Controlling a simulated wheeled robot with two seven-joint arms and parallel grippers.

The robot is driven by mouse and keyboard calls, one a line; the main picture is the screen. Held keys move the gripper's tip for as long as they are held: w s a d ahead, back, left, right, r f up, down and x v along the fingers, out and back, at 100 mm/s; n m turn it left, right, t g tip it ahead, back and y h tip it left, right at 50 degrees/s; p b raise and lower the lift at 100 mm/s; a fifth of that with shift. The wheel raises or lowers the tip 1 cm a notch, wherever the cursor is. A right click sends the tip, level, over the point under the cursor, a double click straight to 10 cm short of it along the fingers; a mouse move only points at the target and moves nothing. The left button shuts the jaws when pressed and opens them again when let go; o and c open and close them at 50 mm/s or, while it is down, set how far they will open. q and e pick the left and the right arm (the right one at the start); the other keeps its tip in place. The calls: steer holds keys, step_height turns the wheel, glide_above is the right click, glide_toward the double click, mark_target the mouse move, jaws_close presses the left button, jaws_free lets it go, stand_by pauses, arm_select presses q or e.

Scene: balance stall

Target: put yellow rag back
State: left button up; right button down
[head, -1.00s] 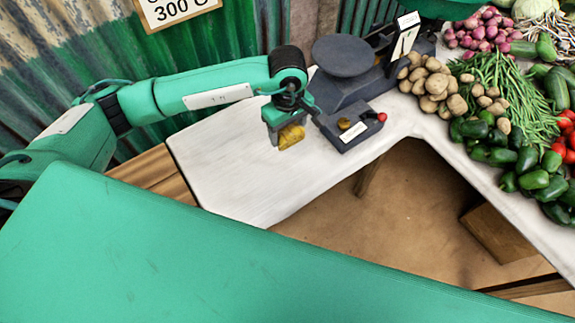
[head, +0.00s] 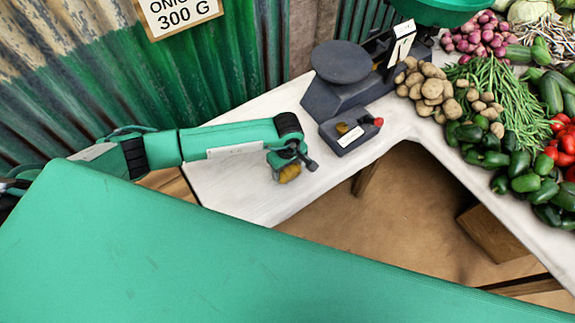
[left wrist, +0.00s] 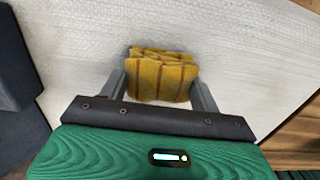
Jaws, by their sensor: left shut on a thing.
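The yellow rag (left wrist: 162,78), folded with brown stripes, is between the fingers of my left gripper (left wrist: 162,88) in the left wrist view. The gripper is shut on it. In the head view the rag (head: 289,173) shows below my left gripper (head: 286,168), over the left part of the white table (head: 240,188). I cannot tell whether the rag touches the table top. My right gripper is not in view.
A dark balance scale with a round pan (head: 342,62) and a small box (head: 350,130) with a red knob stands right of the gripper. Potatoes (head: 432,85), green beans (head: 495,95) and peppers lie farther right. The table's left end is clear.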

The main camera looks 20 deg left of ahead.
arm_select(q)
steer(key=shift+f, duration=0.1)
steer(key=o, duration=1)
steer(key=shift+c, duration=0.2)
steer(key=shift+r, duration=0.3)
step_height(320, 180, up, 12)
steer(key=b, duration=0.3)
steer(key=shift+f, duration=0.15)
